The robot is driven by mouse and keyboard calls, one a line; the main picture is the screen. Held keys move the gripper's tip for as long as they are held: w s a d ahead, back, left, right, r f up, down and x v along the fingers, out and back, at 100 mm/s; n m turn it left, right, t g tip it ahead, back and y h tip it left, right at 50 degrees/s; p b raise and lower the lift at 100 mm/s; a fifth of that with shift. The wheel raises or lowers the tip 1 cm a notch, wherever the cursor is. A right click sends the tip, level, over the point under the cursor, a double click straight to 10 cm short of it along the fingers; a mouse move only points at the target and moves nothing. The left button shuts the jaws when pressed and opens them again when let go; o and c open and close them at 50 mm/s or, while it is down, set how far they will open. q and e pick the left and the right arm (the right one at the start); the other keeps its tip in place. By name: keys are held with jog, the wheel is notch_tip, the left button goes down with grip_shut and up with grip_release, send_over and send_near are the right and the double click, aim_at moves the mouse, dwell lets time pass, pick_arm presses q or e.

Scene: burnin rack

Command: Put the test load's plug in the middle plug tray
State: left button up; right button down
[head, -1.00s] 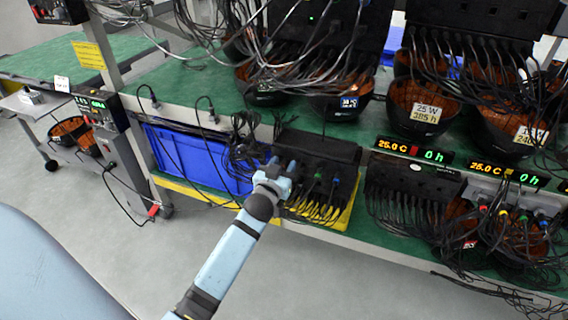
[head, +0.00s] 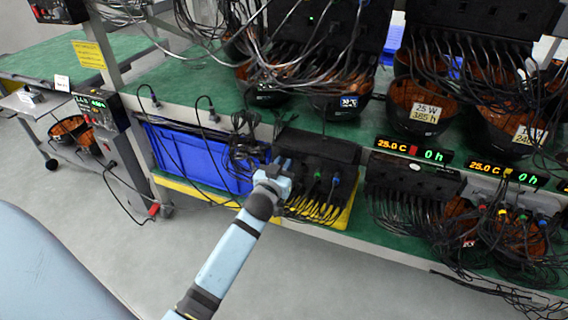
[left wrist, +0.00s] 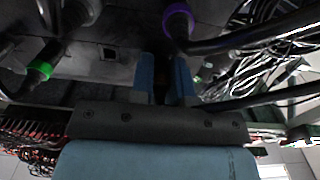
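My left gripper (head: 282,165) is at the left front of a black box (head: 325,150) on the lower shelf. Plugs with a green ring (head: 317,175) and a blue ring (head: 335,180) sit at the box's front. In the left wrist view, the gripper's two blue fingers (left wrist: 165,80) stand apart against a dark surface. Whether a plug is between them is too dark to tell. A purple-ringed plug (left wrist: 178,22) is just above the fingers, and a green-ringed plug (left wrist: 42,65) is at the left. I cannot tell which plug is the test load's or which tray is the middle one. My right gripper is not in view.
A blue crate (head: 195,160) stands left of the black box, with loose black cables in front. Another black box (head: 415,178) and bowls with hanging cables crowd the right. The floor (head: 330,285) in front is clear.

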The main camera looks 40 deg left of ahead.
pick_arm(q)
jog(key=shift+d, duration=0.1)
grip_shut()
jog(key=shift+s, duration=0.1)
